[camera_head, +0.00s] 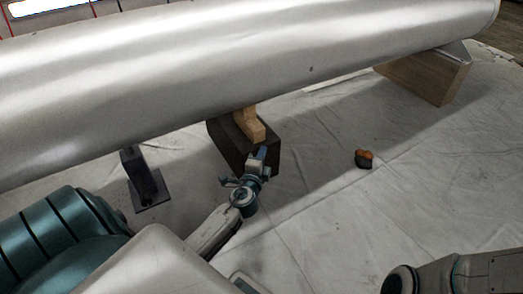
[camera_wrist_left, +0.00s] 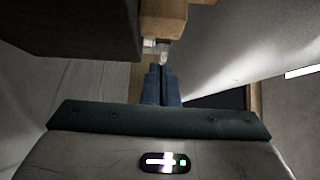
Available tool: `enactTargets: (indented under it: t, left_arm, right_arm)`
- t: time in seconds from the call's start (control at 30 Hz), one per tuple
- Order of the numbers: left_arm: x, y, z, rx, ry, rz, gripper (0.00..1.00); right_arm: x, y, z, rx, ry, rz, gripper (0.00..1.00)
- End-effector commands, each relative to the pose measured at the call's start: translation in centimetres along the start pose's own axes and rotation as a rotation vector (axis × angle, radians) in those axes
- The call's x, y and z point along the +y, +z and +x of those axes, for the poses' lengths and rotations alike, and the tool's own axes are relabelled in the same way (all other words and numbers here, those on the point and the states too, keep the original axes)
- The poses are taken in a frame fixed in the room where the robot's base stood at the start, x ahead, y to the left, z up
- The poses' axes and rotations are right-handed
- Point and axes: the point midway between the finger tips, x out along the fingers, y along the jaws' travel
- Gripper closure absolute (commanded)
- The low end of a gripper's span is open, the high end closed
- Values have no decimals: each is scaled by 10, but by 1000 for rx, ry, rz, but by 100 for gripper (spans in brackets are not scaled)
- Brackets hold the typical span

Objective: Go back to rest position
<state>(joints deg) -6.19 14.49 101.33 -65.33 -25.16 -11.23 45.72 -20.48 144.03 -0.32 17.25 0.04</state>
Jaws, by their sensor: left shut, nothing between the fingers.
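My left gripper (camera_head: 260,155) is in the middle of the head view, low in front of a dark block (camera_head: 226,140) that stands under a large metal cylinder. Its two blue fingers are together with nothing between them, as the left wrist view (camera_wrist_left: 161,84) also shows. The fingertips point toward a pale wooden piece (camera_head: 249,124) on the dark block; I cannot tell whether they touch it. My right arm shows only in part at the lower right of the head view, and its gripper is out of view.
The large metal cylinder (camera_head: 200,70) spans the top of the head view. A dark stand (camera_head: 145,183) is at left and a wooden block (camera_head: 428,78) at upper right. A small orange and black object (camera_head: 364,159) lies on the sheeted floor (camera_head: 330,220), which is otherwise clear around it.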

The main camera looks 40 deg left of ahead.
Motion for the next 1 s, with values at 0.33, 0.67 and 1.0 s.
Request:
enactTargets:
  t: [0.33,0.67,1.0]
  left_arm:
    - [0,-1,-58,1,4,-2,100]
    - [0,-1,-82,1,2,-3,100]
    - [-54,-34,-82,121,-24,-160,100]
  right_arm:
    - [-3,8,11,-2,2,0,45]
    - [-4,8,12,-1,4,1,45]
    - [-2,23,8,-46,-24,-43,45]
